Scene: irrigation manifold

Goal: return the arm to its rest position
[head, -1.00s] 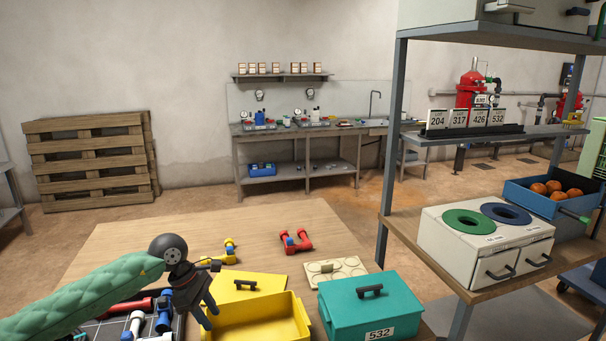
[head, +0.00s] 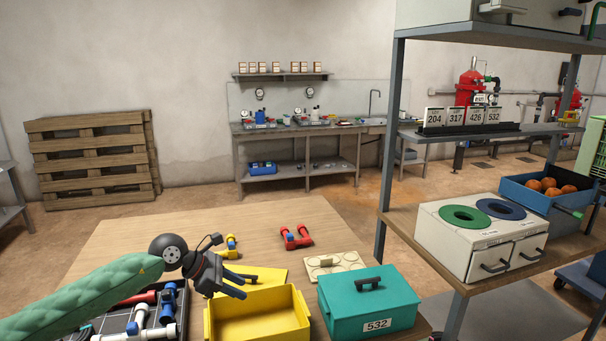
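My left arm comes in from the left in a green padded sleeve. Its dark gripper (head: 240,284) hangs above the back left part of the open yellow box (head: 257,318). I see nothing held between the fingers, which look spread apart. My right gripper is not in view.
A yellow lid (head: 262,277) lies behind the box. A closed teal box (head: 368,302) marked 532 stands to its right. A tray (head: 120,320) with pipe parts is under my arm. A red fitting (head: 296,238), a yellow fitting (head: 230,246) and a cream plate (head: 332,264) lie behind. A shelf rack (head: 398,150) stands right.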

